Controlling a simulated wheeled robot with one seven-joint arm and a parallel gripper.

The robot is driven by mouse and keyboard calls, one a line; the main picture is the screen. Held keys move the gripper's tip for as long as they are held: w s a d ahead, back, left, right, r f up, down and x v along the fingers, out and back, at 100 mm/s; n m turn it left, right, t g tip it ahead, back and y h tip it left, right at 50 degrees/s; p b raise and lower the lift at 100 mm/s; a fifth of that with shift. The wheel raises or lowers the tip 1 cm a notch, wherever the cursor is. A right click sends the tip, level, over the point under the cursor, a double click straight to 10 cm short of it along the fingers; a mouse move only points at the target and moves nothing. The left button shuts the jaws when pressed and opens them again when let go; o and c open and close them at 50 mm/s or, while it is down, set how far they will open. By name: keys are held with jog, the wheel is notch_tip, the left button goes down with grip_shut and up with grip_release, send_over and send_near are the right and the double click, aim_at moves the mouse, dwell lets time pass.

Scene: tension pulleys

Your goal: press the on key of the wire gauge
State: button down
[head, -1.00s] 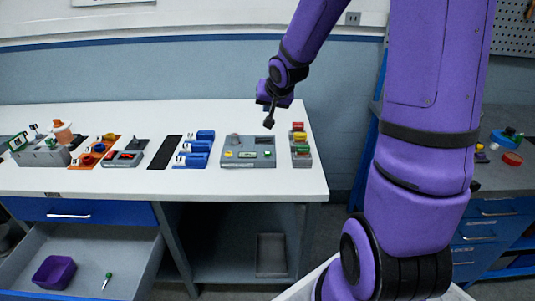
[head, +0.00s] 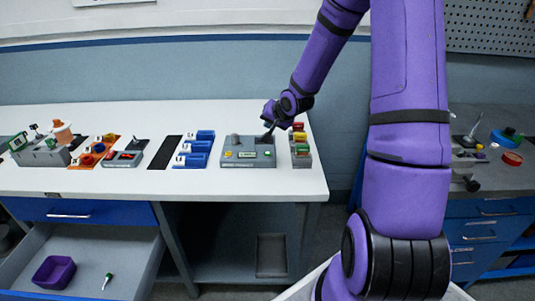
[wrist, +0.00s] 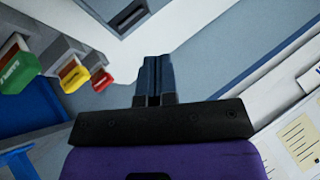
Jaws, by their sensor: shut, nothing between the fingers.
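The wire gauge appears to be the grey box (head: 249,163) on the white bench, with a small green-lit display (head: 247,154) and a yellow key (head: 228,154) at its left. A small key (head: 267,155) is at its right; I cannot read the key markings. My gripper (head: 267,139) is shut and empty, its tip low at the box's right back part, behind the right key. I cannot tell whether it touches. In the wrist view my gripper (wrist: 154,62) shows its fingers together with nothing between them.
A rack with red, yellow and green blocks (head: 300,138) stands just right of the box, close to my gripper. Blue holders (head: 196,147) stand to its left. A drawer (head: 110,248) is open below the bench. The bench's front strip is clear.

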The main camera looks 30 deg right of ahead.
aim_at(269, 153)
jog(key=shift+f, duration=4.2)
jog(key=shift+f, duration=0.15)
jog(key=shift+f, duration=0.25)
jog(key=shift+f, duration=0.4)
jog(key=shift+r, duration=0.8)
jog(key=shift+r, duration=2.55)
